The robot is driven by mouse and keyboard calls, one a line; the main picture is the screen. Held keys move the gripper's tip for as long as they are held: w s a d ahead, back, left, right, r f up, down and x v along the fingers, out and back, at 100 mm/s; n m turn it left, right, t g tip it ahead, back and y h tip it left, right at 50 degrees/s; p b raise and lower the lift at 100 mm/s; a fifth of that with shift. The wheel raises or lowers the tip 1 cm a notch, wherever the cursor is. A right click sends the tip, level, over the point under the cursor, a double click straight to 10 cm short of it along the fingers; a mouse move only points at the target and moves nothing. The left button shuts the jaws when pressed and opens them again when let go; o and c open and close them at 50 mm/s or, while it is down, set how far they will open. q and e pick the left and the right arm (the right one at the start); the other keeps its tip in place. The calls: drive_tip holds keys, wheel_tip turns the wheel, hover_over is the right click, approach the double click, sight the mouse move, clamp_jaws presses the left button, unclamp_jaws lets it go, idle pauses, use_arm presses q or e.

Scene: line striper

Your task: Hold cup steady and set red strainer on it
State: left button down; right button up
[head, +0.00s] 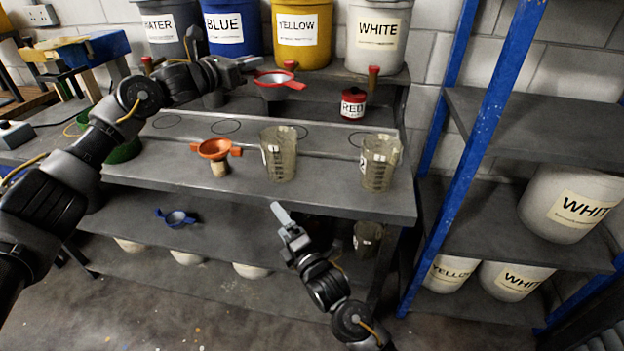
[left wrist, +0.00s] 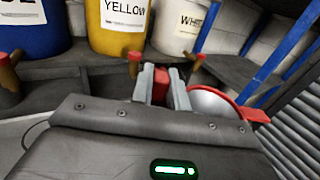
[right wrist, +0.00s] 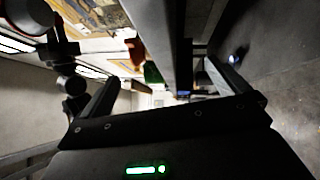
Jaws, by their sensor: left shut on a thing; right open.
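My left gripper (head: 254,66) is shut on a handle of the red strainer (head: 277,80), held above the back of the bench. In the left wrist view, the red handle sits between the fingers (left wrist: 161,88) and the strainer's metal bowl (left wrist: 212,104) is at their right. Two translucent measuring cups stand upright on the bench: a middle cup (head: 279,155) and a right cup (head: 378,163). The strainer is apart from both. My right gripper (head: 281,214) is open and empty, in front of the bench edge and below the middle cup.
An orange strainer (head: 216,149) sits on a small stand left of the middle cup. A red tin (head: 353,104) stands behind the cups. Paint buckets (head: 304,34) line the back. A blue strainer (head: 177,217) lies on the lower shelf. A blue rack post (head: 484,130) rises at right.

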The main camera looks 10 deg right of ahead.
use_arm(q)
drive_tip(key=shift+s+r, duration=0.1)
use_arm(e)
wheel_tip(320, 180, up, 11)
drive_tip(key=w+a+n+y, duration=0.1)
drive_tip(key=n+y, duration=0.3)
drive_tip(key=n, duration=0.3)
drive_tip(key=n+g+h, duration=0.2)
drive_tip(key=n+g, duration=0.1)
drive_tip(key=n, duration=0.9)
approach(281, 159)
drive_tip(key=w+f, duration=0.1)
drive_tip(key=w+d+f, duration=0.1)
drive_tip(key=w+f, duration=0.1)
drive_tip(key=shift+d+f, duration=0.15)
drive_tip(key=shift+f, duration=0.05)
drive_tip(key=x, duration=1.2)
drive_tip(key=shift+r, duration=0.1)
